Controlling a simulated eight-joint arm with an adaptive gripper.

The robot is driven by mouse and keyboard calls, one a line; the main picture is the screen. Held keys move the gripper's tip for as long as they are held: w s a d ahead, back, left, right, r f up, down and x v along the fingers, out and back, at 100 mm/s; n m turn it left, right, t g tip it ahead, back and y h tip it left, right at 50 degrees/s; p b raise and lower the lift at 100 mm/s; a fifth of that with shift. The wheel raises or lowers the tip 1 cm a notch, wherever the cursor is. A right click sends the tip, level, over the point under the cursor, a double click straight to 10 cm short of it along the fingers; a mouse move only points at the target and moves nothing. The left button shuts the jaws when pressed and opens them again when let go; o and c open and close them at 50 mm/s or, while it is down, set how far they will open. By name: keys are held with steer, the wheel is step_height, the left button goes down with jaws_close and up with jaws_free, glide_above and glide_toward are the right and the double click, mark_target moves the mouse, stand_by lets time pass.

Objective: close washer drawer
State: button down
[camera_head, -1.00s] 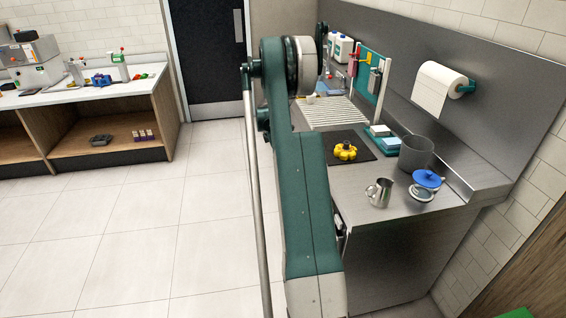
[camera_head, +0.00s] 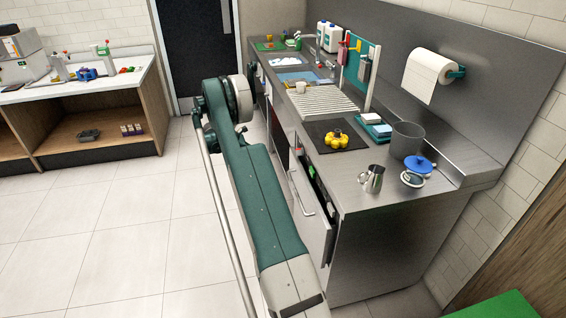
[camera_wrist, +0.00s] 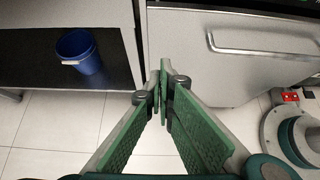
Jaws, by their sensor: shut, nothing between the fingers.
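The washer drawer, a steel front with a bar handle, stands pulled out from the counter (camera_head: 318,228), and a dark gap with small coloured items shows behind it. In the wrist view a steel front with a long bar handle (camera_wrist: 190,62), apparently the same drawer, fills the upper right. My gripper (camera_wrist: 163,85) is shut and empty, its fingertips pointing toward the left edge of this front. I cannot tell whether the tips touch it. In the head view my gripper is hidden behind my arm.
A blue bucket (camera_wrist: 80,50) stands on a dark low shelf left of my fingers. On the counter are a yellow flower-shaped thing (camera_head: 336,139), a metal pitcher (camera_head: 371,180), a grey pot (camera_head: 407,139) and a blue-lidded jar (camera_head: 418,164). The tiled floor (camera_head: 130,220) at left is clear.

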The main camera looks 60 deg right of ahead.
mark_target(292, 158)
steer(key=shift+w+a+g+h, duration=0.2)
steer(key=shift+w+a+h, duration=0.1)
steer(key=shift+w, duration=0.2)
steer(key=shift+w+a+g+h, duration=0.2)
steer(key=shift+w+a, duration=0.05)
steer(key=shift+w, duration=0.2)
steer(key=shift+s+d+f, duration=0.1)
steer(key=r+b+x, duration=0.1)
steer(key=b+x, duration=0.2)
steer(key=x, duration=1)
steer(key=shift+s+d+r, duration=0.35)
steer(key=shift+s+d, duration=0.1)
steer(key=shift+s+d, duration=1.75)
